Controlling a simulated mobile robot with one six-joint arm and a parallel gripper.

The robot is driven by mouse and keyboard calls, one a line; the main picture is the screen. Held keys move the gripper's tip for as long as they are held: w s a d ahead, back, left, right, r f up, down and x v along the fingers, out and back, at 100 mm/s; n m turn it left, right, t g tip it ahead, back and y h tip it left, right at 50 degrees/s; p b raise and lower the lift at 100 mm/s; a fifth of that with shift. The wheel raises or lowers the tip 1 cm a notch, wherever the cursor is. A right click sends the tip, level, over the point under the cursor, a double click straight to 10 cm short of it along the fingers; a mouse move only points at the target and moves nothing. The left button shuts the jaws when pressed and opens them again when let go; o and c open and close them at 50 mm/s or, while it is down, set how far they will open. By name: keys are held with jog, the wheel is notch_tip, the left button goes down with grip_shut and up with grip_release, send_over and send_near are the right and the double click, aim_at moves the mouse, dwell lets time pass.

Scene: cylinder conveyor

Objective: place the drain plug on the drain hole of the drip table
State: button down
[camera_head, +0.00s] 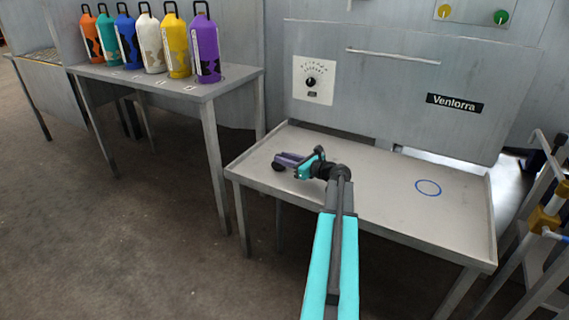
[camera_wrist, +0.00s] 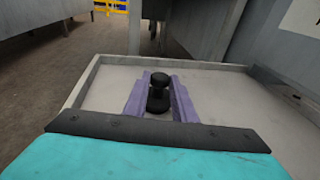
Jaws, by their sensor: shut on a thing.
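The drip table (camera_head: 385,200) is a grey metal table with a raised rim. A blue ring (camera_head: 428,188) is on its right half; I cannot make out a dark opening inside it. My gripper (camera_head: 287,160) has purple fingers and is over the table's left part, well to the left of the ring. It is shut on the black drain plug (camera_head: 279,166). In the wrist view, the plug (camera_wrist: 158,92), with a round knob and a wider round part, sits between the two fingers. I cannot tell whether the plug touches the table.
A grey panel with a dial (camera_head: 312,81) and a "Venlorra" label (camera_head: 455,103) stands behind the table. A side table (camera_head: 215,90) at the left holds several coloured bottles. A metal rack (camera_head: 545,225) stands at the right. The tabletop between gripper and ring is clear.

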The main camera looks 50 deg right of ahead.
jog(key=shift+f, duration=0.4)
jog(key=shift+f, duration=0.15)
jog(key=c, duration=1.5)
grip_release()
jog(key=shift+o, duration=0.2)
jog(key=shift+s+r, duration=0.1)
jog(key=shift+r, duration=0.1)
jog(key=s+p, duration=0.1)
jog(key=s, duration=0.3)
jog(key=s+r+p, duration=0.1)
jog(key=s, duration=0.2)
jog(key=s+p, duration=0.1)
jog(key=s, duration=0.3)
jog(key=shift+s+d+r, duration=0.3)
jog(key=shift+s+r, duration=0.05)
